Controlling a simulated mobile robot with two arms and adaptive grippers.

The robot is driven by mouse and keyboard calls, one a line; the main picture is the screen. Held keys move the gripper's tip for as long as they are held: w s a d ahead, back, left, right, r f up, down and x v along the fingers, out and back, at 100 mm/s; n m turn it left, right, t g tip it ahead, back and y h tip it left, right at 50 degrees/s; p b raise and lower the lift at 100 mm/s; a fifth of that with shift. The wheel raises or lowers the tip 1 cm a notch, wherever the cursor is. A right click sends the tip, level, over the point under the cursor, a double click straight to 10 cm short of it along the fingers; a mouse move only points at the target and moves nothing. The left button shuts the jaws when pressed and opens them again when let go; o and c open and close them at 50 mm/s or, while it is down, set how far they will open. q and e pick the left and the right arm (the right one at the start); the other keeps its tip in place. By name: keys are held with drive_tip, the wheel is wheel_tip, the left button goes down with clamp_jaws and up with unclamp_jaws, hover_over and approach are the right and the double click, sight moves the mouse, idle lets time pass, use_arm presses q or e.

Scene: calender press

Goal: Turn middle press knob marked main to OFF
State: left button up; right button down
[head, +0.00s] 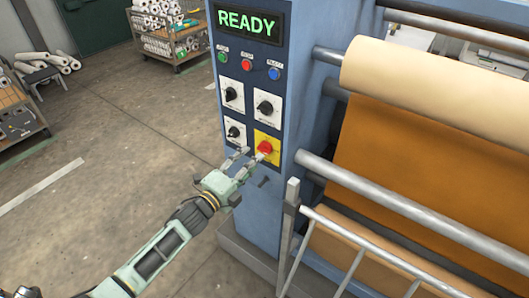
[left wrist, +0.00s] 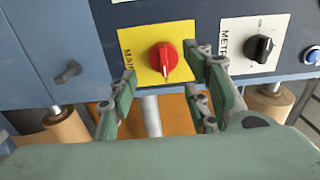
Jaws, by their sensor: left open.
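The red main knob (head: 264,147) sits on a yellow plate (head: 268,137) at the lower right of the press's control panel. In the left wrist view the red knob (left wrist: 163,60) shows on its yellow plate, marked MAIN along the side. My left gripper (head: 247,158) is open and empty, just in front of and slightly left of the plate. In the left wrist view its fingers (left wrist: 163,82) are spread to either side below the knob, apart from it. My right gripper is not in view.
Black knobs on white plates sit close by, one (head: 234,131) left of the main knob and another (head: 265,107) above it. A READY display (head: 247,22) tops the panel. Press rollers (head: 400,210) and a rail (head: 350,237) stand to the right. Open floor (head: 110,160) lies left.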

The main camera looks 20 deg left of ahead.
sight(264, 149)
use_arm(q)
drive_tip(key=x, duration=0.6)
drive_tip(key=shift+p, duration=0.35)
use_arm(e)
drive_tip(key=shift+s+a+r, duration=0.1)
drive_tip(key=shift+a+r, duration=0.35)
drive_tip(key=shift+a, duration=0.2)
use_arm(q)
drive_tip(key=shift+c, duration=0.2)
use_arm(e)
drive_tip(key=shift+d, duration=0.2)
use_arm(q)
drive_tip(key=shift+c, duration=0.9)
drive_tip(key=shift+s+f, duration=0.1)
drive_tip(key=shift+f, duration=0.05)
drive_tip(key=c, duration=0.8)
drive_tip(key=shift+c, duration=0.2)
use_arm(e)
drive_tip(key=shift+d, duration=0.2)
